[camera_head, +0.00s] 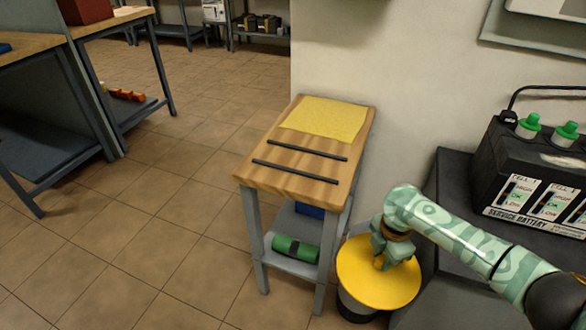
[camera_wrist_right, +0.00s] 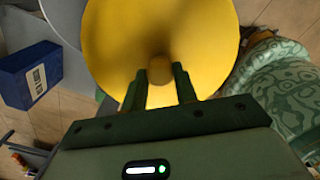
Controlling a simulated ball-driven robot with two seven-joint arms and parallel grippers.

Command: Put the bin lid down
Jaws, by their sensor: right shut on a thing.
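The bin lid (camera_head: 372,287) is a round yellow disc with a small knob at its middle. It is over the dark and pale bin (camera_head: 353,308), which shows only as a strip below the lid's front left edge. I cannot tell whether the lid touches the bin. My right gripper (camera_head: 381,262) is shut on the lid's knob from above. In the right wrist view the lid (camera_wrist_right: 112,45) fills the top middle, and the right gripper's fingers (camera_wrist_right: 159,82) stand on both sides of the knob (camera_wrist_right: 159,69). My left gripper is not in view.
A small wooden-topped table (camera_head: 255,178) stands left of the bin, with a yellow cloth (camera_head: 325,118) and two dark strips on top. A green roll (camera_head: 296,248) lies on its lower shelf. A service battery (camera_head: 530,175) sits on a dark stand at right. The tiled floor at left is clear.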

